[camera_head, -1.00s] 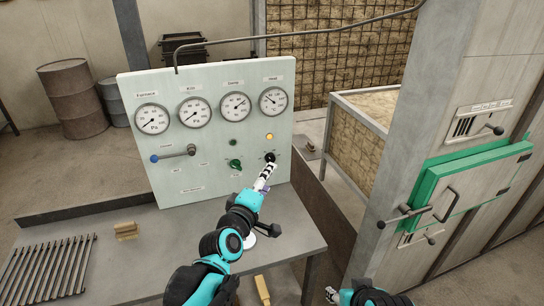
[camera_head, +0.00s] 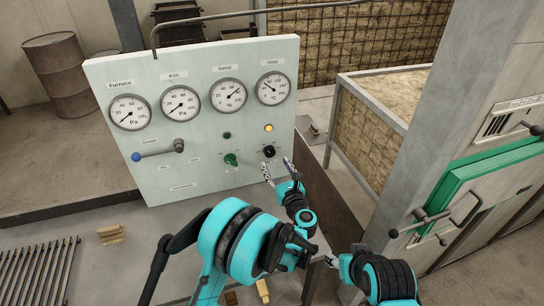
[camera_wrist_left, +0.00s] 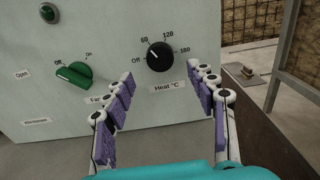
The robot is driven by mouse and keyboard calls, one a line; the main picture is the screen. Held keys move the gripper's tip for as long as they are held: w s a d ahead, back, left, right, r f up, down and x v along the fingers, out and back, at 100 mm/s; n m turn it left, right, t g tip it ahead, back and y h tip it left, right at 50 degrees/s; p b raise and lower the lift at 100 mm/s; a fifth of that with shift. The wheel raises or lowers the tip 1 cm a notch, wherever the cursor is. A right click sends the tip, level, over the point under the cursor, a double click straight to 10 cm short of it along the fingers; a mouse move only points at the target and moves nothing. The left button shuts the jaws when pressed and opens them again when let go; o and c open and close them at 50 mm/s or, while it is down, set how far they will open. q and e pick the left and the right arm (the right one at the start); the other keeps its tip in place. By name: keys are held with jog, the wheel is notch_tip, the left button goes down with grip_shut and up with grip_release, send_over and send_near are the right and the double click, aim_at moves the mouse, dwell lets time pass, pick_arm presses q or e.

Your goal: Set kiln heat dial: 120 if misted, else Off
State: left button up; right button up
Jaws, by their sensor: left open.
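The black heat dial (camera_head: 269,151) is low on the right of the pale panel (camera_head: 200,180). In the left wrist view the dial (camera_wrist_left: 160,57) has marks Off, 60, 120 and 180; its white line points up-left, seemingly between Off and 60. My left gripper (camera_head: 278,168) is open and empty, its fingers spread just below and in front of the dial; the left wrist view shows its fingers (camera_wrist_left: 160,80) too. The Damp gauge (camera_head: 228,96) has its needle toward the upper right. My right gripper (camera_head: 329,257) is partly visible at lower right; its jaw state is unclear.
A green switch (camera_head: 231,159) is left of the dial, and an amber lamp (camera_head: 268,128) glows above it. A blue-tipped lever (camera_head: 157,153) is farther left. The kiln's green door (camera_head: 470,195) is at right. A wooden block (camera_head: 111,234) lies on the table.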

aim_at(271, 154)
pick_arm(q)
jog(key=b+x, duration=0.1)
jog(key=x, duration=0.4)
jog(key=shift+w, duration=0.15)
jog(key=c, duration=1.2)
